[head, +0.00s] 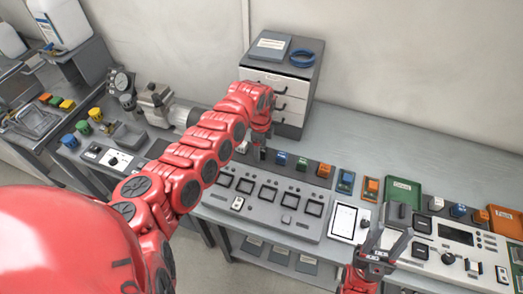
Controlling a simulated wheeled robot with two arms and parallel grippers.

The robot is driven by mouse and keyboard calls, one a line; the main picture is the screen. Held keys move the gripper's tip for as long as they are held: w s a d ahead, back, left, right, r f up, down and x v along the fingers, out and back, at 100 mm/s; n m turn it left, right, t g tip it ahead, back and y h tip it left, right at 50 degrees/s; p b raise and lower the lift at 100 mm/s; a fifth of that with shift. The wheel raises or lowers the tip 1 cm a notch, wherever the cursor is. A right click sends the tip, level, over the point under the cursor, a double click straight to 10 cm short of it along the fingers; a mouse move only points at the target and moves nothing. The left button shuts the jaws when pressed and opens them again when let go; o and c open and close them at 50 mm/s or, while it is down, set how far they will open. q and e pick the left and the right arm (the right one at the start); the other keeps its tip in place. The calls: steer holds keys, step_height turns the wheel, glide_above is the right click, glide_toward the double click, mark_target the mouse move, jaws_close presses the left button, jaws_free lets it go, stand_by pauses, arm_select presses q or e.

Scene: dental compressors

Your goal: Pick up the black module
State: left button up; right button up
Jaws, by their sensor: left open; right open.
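A small black module (263,154) appears to stand at the left of a row of coloured modules on the dark strip behind the grey panel. It is small in the head view and partly hidden. My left gripper (256,144) points down right by it, with its fingers largely hidden behind my red wrist and forearm. I cannot tell whether the fingers touch the module.
A grey panel (262,210) with square black frames lies in front. A drawer cabinet (290,103) stands behind. A green tray (403,192) and a white control unit (452,243) are right. The back right bench is clear.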

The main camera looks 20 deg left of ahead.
arm_select(q)
jaws_close()
stand_by(0.3)
